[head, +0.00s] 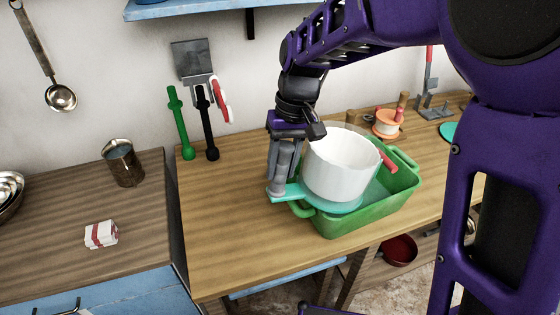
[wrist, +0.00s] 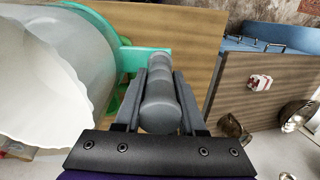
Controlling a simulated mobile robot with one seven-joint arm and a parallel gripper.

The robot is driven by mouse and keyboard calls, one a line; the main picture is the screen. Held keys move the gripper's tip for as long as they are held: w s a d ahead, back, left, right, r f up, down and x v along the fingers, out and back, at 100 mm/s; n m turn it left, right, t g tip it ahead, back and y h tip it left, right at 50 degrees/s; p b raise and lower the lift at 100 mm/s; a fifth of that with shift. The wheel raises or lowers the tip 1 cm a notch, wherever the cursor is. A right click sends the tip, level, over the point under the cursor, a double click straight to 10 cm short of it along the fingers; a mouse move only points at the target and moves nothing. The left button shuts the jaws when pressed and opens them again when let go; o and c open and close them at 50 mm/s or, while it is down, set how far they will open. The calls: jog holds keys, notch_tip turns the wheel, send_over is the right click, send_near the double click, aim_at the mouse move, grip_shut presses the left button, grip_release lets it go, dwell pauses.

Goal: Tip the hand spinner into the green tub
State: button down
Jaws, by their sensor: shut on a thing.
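The hand spinner, a white drum (head: 342,165) in a clear shell with a teal base (head: 330,203), is over the green tub (head: 345,225), roughly upright with its mouth up. A red grip (head: 388,162) shows at its right side. My gripper (head: 282,190) is shut on the teal tab at the spinner's left. In the wrist view the white drum (wrist: 45,75) fills the left side and the teal tab (wrist: 150,58) lies at my fingertips. The spinner hides much of the tub's inside; I cannot tell whether its base touches the tub.
An orange-and-white spool (head: 386,124) stands behind the tub. Green and black handled tools (head: 180,125) are at the wall. A metal mug (head: 122,163) and a red-and-white bundle (head: 101,234) sit on the left counter. The wooden top left of the tub is clear.

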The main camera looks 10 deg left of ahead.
aim_at(281, 180)
notch_tip(281, 180, down, 4)
jog(key=t+h+b, duration=0.1)
jog(key=b, duration=0.3)
jog(key=shift+h, duration=0.3)
jog(key=shift+r+p, duration=0.25)
jog(key=shift+p, duration=0.1)
jog(key=shift+s+f, duration=0.1)
dwell(0.3)
